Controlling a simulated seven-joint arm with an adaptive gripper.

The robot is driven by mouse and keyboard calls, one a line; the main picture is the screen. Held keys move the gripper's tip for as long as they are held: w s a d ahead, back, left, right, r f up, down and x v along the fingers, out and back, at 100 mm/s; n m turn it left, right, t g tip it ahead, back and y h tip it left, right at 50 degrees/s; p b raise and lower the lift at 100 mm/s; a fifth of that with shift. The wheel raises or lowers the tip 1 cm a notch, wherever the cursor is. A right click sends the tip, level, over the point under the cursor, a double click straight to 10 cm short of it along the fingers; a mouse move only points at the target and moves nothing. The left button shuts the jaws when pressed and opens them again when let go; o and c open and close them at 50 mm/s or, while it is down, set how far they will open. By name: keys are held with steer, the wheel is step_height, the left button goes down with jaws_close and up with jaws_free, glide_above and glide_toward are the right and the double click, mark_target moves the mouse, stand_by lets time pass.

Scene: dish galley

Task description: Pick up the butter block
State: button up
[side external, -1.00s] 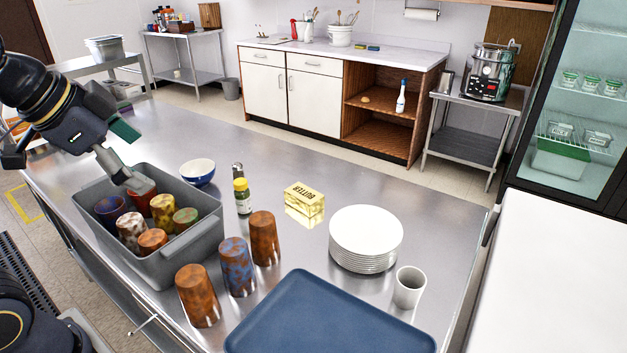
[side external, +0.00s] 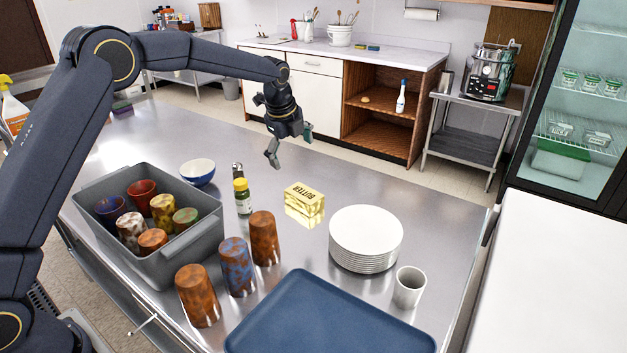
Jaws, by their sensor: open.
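The butter block (side external: 304,199) is a yellow box with dark lettering. It lies on the steel table between the green-labelled bottle and the stack of plates, with nothing on top of it. My gripper (side external: 272,152) hangs in the air above and a little left of the butter in the picture, pointing down and clear of it. The gripper is open and nothing shows between its fingers.
A yellow-capped bottle (side external: 243,197) and a small shaker (side external: 238,171) stand left of the butter. Plates (side external: 366,237) are stacked to its right. Upturned cups (side external: 264,239), a blue tray (side external: 330,320), a white cup (side external: 409,287), a bowl (side external: 198,172) and a grey bin (side external: 185,262) share the table.

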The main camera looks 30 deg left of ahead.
glide_toward(303, 193)
steer(key=x, duration=0.5)
steer(key=shift+a+r, duration=0.1)
steer(key=shift+a, duration=0.1)
steer(key=x, duration=0.5)
steer(key=shift+d, duration=0.3)
steer(key=shift+c, duration=0.2)
steer(key=c, duration=1.4)
